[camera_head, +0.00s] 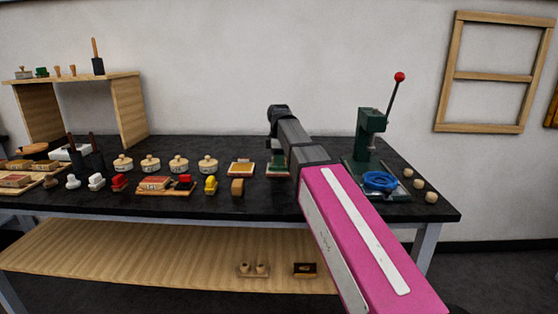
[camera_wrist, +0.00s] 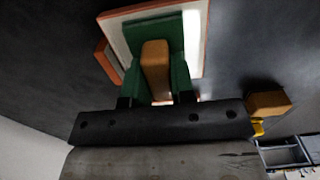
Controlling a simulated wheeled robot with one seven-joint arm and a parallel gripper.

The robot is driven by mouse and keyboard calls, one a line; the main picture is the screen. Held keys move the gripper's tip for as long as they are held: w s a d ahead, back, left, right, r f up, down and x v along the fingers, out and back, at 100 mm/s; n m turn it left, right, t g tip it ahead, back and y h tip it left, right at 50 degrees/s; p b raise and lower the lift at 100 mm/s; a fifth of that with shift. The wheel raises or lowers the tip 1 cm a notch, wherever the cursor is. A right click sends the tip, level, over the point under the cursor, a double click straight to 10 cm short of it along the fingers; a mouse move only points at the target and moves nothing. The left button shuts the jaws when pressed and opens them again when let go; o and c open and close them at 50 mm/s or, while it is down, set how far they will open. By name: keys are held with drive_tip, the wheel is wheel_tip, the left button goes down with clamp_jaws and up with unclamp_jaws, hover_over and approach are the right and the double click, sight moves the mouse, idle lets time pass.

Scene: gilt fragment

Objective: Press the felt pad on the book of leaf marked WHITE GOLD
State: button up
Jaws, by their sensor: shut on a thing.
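My gripper (camera_wrist: 155,98) is shut on the felt pad (camera_wrist: 178,50), a green block with a wooden grip along its top. The pad is over a book of leaf (camera_wrist: 116,30) with a pale page and an orange-red border. In the head view, the green of the pad (camera_head: 279,160) shows just below my wrist, with the book's edge (camera_head: 277,175) under it. I cannot tell whether the pad touches the page. Another book (camera_head: 240,169), with a golden page, lies just to the left. No marking on either book is readable.
A green press (camera_head: 370,140) with a red-knobbed lever and a blue ring stands to the right. A wooden block (camera_head: 237,187) and a yellow stamp (camera_head: 211,185) stand nearby, front left. Several lidded jars (camera_head: 179,164) line the bench (camera_head: 330,203) farther left.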

idle(0.4)
drive_tip(key=shift+r, duration=3.5)
